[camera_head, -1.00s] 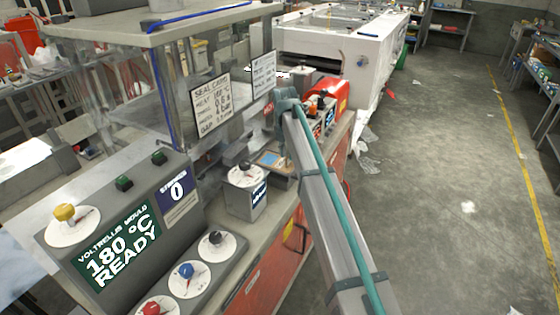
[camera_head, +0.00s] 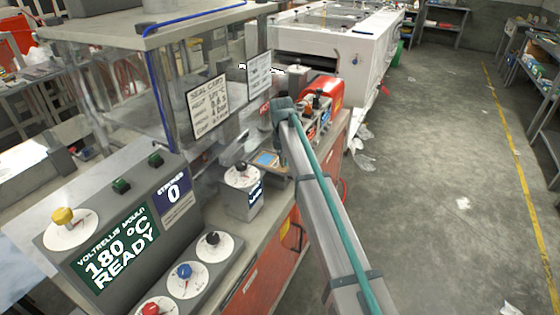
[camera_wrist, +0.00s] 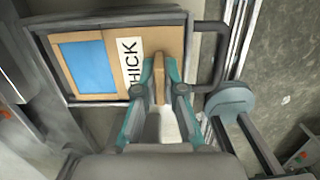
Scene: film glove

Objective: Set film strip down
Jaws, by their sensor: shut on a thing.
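The film strip appears as a tan card with a blue window (camera_wrist: 88,66) and a white label reading "THICK" in the wrist view. It lies in or just above a dark-rimmed tray (camera_wrist: 45,68); I cannot tell whether it touches the bottom. My gripper (camera_wrist: 160,82) is shut on a tan upright tab at the card's near edge, beside the label. In the head view the blue window (camera_head: 265,159) shows small beside my gripper (camera_head: 283,164), whose fingertips are hard to make out.
A grey dial box (camera_head: 242,192) stands close in front of the tray. A clear-walled press with a "SEAL CARD" sign (camera_head: 208,104) is to the left, a red machine (camera_head: 321,91) behind. A looped dark handle (camera_wrist: 222,60) is right of the tray. The floor at right is open.

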